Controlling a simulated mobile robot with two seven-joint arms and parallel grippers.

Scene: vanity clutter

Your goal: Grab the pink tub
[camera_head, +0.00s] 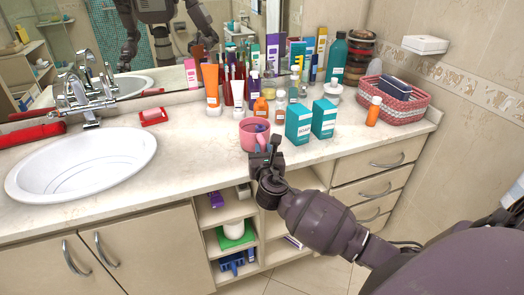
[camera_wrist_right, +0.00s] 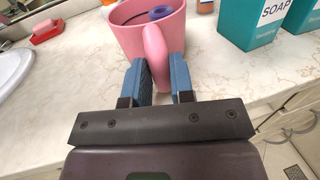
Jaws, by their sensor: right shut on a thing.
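The pink tub (camera_head: 248,139) looks like a pink mug with a handle and stands upright near the front edge of the counter. A small bluish-purple ring-shaped thing (camera_wrist_right: 161,13) shows inside it in the right wrist view. My right gripper (camera_head: 267,152) is at its front, and its blue-grey fingers are shut on the handle in the right wrist view, one on each side. The tub's body (camera_wrist_right: 126,36) lies just beyond the fingertips. My left gripper is not directly in view.
Two teal soap boxes (camera_head: 299,124) stand close to the tub's right. An orange bottle (camera_head: 260,107) and other bottles stand behind it. A pink woven basket (camera_head: 401,112) is farther right. The counter between the tub and the white sink (camera_head: 78,160) is mostly clear.

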